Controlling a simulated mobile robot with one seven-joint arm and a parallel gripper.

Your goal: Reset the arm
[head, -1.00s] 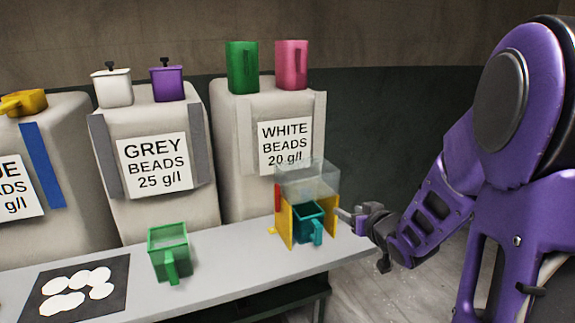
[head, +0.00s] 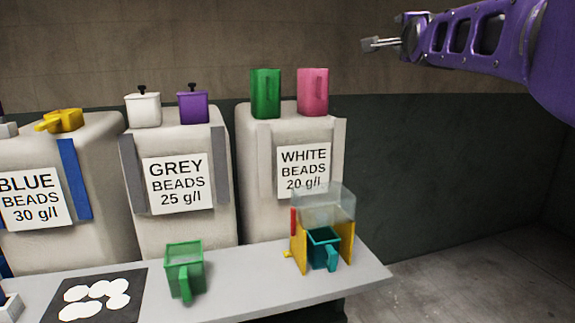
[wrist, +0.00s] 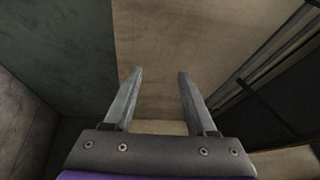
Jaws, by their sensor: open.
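My gripper (head: 374,44) is raised high at the upper right of the head view, in front of the bare wall and well above the bench. In the wrist view its two fingers (wrist: 159,88) stand apart with nothing between them. My purple arm reaches in from the right edge, roughly level. No object touches the gripper.
On the grey bench (head: 225,300) stand a yellow press (head: 347,243) with a clear top and a teal cup (head: 323,248) inside, a green cup (head: 184,270), and a dark mat (head: 128,311) with white discs. Bead sacks (head: 240,170) with containers on top stand behind.

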